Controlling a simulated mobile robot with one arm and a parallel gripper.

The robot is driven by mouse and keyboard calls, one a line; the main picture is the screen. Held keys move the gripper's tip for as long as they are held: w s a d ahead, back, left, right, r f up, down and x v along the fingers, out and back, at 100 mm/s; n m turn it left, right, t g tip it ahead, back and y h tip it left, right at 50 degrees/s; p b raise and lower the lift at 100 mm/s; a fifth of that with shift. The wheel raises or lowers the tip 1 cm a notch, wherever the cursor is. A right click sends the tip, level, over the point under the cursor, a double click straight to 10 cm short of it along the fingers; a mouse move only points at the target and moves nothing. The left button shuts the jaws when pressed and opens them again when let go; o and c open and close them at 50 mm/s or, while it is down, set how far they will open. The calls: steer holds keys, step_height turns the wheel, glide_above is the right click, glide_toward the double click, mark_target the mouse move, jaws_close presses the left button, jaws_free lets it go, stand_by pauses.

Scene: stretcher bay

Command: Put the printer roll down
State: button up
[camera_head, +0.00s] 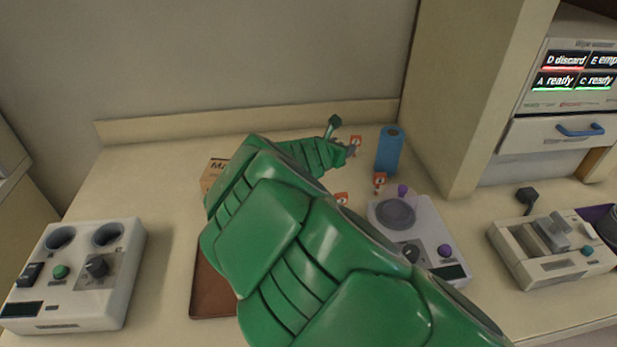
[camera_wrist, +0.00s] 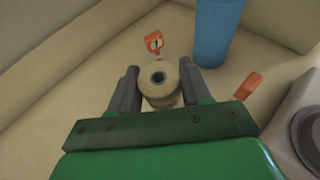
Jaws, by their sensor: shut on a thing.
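The printer roll (camera_wrist: 160,84) is a pale beige roll with a dark hole in its core, seen end-on in the wrist view. My gripper (camera_wrist: 160,90) is shut on it, one dark finger on each side. Whether the roll touches the counter below cannot be told. In the head view my green arm reaches across the counter and my gripper (camera_head: 343,150) is small near the back. The roll is not clearly seen there.
A blue cylinder (camera_head: 390,150) stands just right of my gripper. Orange numbered tags (camera_head: 380,181) stand nearby. A white device with a round plate (camera_head: 432,215) is to the right. A brown tray (camera_head: 208,285) lies partly under my arm. A grey-white control box (camera_head: 75,275) stands left.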

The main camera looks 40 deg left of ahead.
steer(key=s+a+f+n+y, duration=0.1)
steer(key=s+a+n+y, duration=0.15)
steer(key=a, duration=0.55)
steer(key=shift+m+h, duration=0.35)
steer(key=shift+m, duration=0.1)
steer(key=shift+s+f, duration=0.25)
steer(key=shift+f, duration=1.7)
steer(key=shift+s+f, duration=0.2)
steer(key=shift+f, duration=1.7)
steer(key=shift+f, duration=0.1)
steer(key=o, duration=1.1)
steer(key=shift+c, duration=0.2)
steer(key=v, duration=1)
steer(key=shift+a+r, duration=0.1)
steer(key=shift+r, duration=0.15)
steer(key=shift+v, duration=0.95)
